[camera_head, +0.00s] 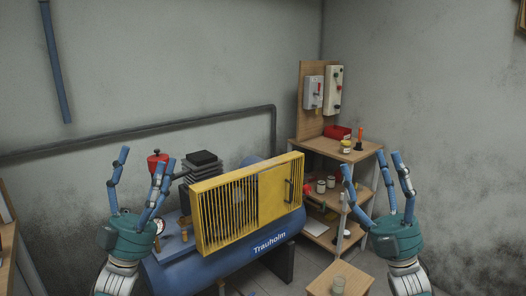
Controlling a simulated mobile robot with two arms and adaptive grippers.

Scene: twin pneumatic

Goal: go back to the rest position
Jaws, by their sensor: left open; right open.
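My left gripper (142,190) is raised at the left, open and empty, its blue fingers spread and pointing up. It overlaps the left end of the blue compressor tank in the picture. My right gripper (376,186) is raised at the right, open and empty, with its fingers also up. It shows in front of the right part of the wooden shelf unit. Neither gripper holds anything.
A blue compressor (222,269) with a yellow slatted guard (240,205) stands between my grippers. Behind it at right is a wooden shelf (335,150) with a red bin (337,132), jars and switch boxes.

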